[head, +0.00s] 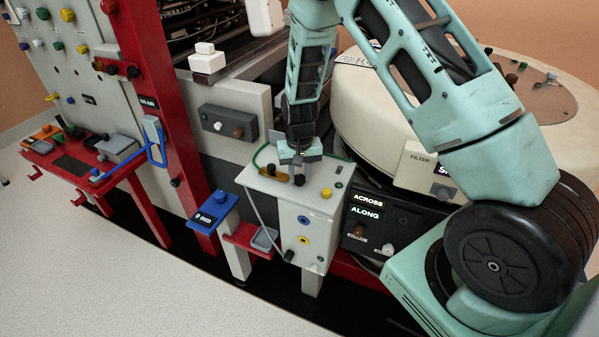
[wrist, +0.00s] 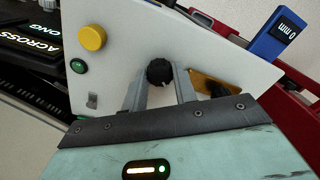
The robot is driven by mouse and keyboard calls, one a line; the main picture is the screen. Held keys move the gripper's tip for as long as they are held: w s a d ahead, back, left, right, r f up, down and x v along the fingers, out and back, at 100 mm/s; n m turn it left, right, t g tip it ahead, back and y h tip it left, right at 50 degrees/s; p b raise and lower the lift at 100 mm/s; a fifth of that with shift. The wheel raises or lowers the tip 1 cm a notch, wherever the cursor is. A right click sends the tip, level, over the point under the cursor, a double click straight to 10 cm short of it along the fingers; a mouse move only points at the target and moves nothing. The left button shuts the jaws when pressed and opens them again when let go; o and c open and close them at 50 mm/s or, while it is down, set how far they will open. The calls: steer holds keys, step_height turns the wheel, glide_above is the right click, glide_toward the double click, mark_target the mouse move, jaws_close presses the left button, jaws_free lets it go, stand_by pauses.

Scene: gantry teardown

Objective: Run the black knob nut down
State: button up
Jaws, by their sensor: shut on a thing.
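The black knob nut (wrist: 160,72) shows in the wrist view between the two grey fingers of my gripper (wrist: 160,84). My gripper is shut on it from its sides. In the head view my gripper (head: 299,160) points down over the top of the pale cabinet (head: 318,222), with a dark knob shape (head: 299,180) at its tips. The foot of the nut and any thread under it are hard to make out. A second dark knob (wrist: 218,90) sits on a brass plate (wrist: 203,82) beside my right finger in the wrist view.
The cabinet top also bears a yellow button (wrist: 92,37), a green button (wrist: 78,66) and a small switch (wrist: 92,101). A blue stand marked 0 mm (head: 213,209) and a red shelf (head: 248,238) stand left of the cabinet. The round cream housing (head: 400,105) is close on the right.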

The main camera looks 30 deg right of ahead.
mark_target(299, 177)
steer(key=m+p, duration=0.1)
steer(key=m, duration=0.4)
steer(key=shift+r+m, duration=0.15)
steer(key=shift+m, duration=0.15)
steer(key=shift+m+p, duration=0.75)
steer(key=shift+m, duration=1.35)
steer(key=o, duration=0.7)
step_height(299, 177, up, 17)
steer(key=shift+b, duration=0.4)
steer(key=shift+r, duration=0.1)
